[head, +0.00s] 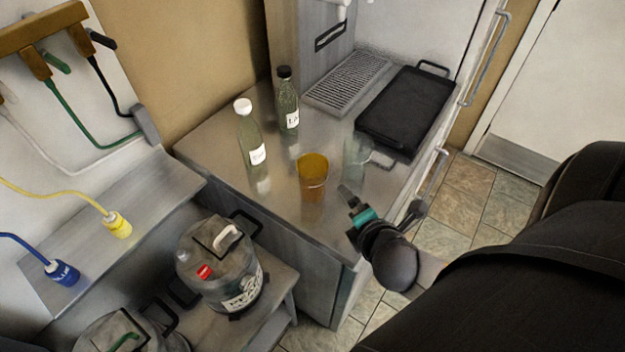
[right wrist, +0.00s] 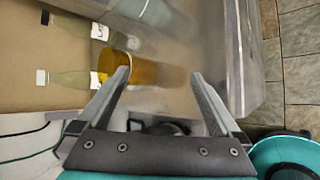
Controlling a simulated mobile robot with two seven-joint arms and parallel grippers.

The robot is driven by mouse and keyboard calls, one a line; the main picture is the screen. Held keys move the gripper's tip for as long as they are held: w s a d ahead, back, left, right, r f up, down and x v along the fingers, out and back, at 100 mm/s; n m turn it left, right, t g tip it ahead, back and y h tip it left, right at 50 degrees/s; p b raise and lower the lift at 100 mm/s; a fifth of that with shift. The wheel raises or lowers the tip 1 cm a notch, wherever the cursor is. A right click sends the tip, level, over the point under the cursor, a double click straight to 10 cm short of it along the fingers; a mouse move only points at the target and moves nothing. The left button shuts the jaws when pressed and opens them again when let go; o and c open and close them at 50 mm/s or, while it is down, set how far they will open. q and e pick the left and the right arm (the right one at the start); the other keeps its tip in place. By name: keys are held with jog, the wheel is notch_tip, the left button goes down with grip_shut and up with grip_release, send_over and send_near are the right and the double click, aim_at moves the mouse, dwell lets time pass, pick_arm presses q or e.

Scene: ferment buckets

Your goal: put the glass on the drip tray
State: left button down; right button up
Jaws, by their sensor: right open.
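An amber glass (head: 312,172) stands upright on the steel counter. To its right stands a clear, faintly green glass vessel (head: 356,158), hard to make out. The drip tray (head: 347,80) is a grey slotted grate at the back of the counter, below the tap, with nothing on it. My right gripper (head: 350,196) is just right of and in front of the amber glass, not touching it as far as I can tell. In the right wrist view its fingers (right wrist: 161,75) are apart, and the amber glass (right wrist: 150,73) shows beyond and between them. My left gripper is out of view.
Two bottles, one white-capped (head: 249,140) and one black-capped (head: 287,105), stand left of and behind the amber glass. A black handled tray (head: 407,108) lies right of the drip tray. A lidded bucket (head: 220,265) stands lower left. The front counter is mostly clear.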

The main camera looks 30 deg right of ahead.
notch_tip(320, 180, up, 3)
jog(key=w+n+t+y, duration=0.3)
jog(key=n, duration=1)
jog(key=n+y, duration=0.1)
jog(key=n, duration=0.4)
send_near(306, 167)
jog(key=shift+t, duration=0.3)
jog(key=x, duration=0.4)
jog(key=shift+d+f, duration=0.1)
jog(key=shift+d, duration=0.05)
jog(key=shift+a+b+x, duration=0.1)
jog(key=shift+b+x, duration=0.15)
jog(key=shift+x, duration=1.2)
jog(key=shift+a+b+x, duration=0.15)
jog(key=shift+b+x, duration=0.1)
jog(key=shift+x, duration=1.15)
jog(key=shift+s+f, duration=0.1)
jog(key=shift+f, duration=0.1)
jog(key=c, duration=1.3)
